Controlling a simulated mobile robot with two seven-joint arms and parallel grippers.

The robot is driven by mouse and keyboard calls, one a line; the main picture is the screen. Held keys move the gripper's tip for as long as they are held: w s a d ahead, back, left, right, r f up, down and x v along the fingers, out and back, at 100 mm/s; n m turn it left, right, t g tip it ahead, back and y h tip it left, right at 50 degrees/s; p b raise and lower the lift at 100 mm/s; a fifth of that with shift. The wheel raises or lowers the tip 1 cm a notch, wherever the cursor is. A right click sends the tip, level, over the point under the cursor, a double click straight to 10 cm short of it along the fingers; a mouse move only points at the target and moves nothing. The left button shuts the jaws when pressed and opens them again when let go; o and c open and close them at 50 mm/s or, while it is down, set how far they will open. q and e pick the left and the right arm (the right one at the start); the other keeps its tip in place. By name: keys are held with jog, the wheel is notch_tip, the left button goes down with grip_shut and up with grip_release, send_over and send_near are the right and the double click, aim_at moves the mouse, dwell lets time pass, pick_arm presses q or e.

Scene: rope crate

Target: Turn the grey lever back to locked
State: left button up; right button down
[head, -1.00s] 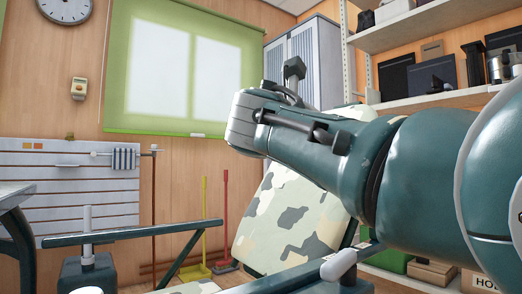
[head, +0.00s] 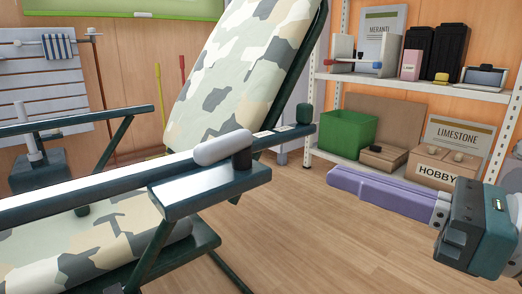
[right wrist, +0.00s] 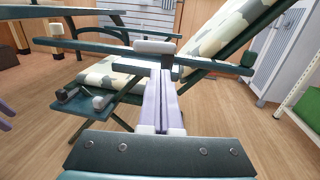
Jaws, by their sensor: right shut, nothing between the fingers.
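The grey lever (head: 222,148) is a pale rounded handle beside a dark pivot post on the near armrest (head: 90,191) of a camouflage folding chair. It points left along the armrest. It also shows in the right wrist view (right wrist: 154,47). My right gripper (head: 332,178) has purple fingers, shut and empty, right of the lever and clear of it in the head view. In the right wrist view its fingers (right wrist: 163,78) point toward the armrest just below the lever. A purple piece at that view's left edge looks like my left gripper (right wrist: 5,122); its jaws cannot be made out.
The chair's camouflage backrest (head: 240,75) rises behind the lever. The far armrest (head: 75,121) is at the left. A shelf unit (head: 400,84) with a green box (head: 340,134) and a HOBBY box (head: 440,172) stands at right. Wooden floor (head: 310,240) is open below.

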jog(key=s+g, duration=0.1)
jog(key=s, duration=0.1)
jog(key=y+b, duration=0.1)
send_near(216, 156)
jog(key=shift+n, duration=0.4)
jog(key=x, duration=0.5)
jog(key=shift+w, duration=0.45)
jog(key=shift+w+a, duration=0.45)
jog(key=shift+a, duration=0.1)
jog(key=shift+w+a, duration=0.1)
jog(key=shift+a, duration=0.65)
jog(key=shift+d, duration=0.1)
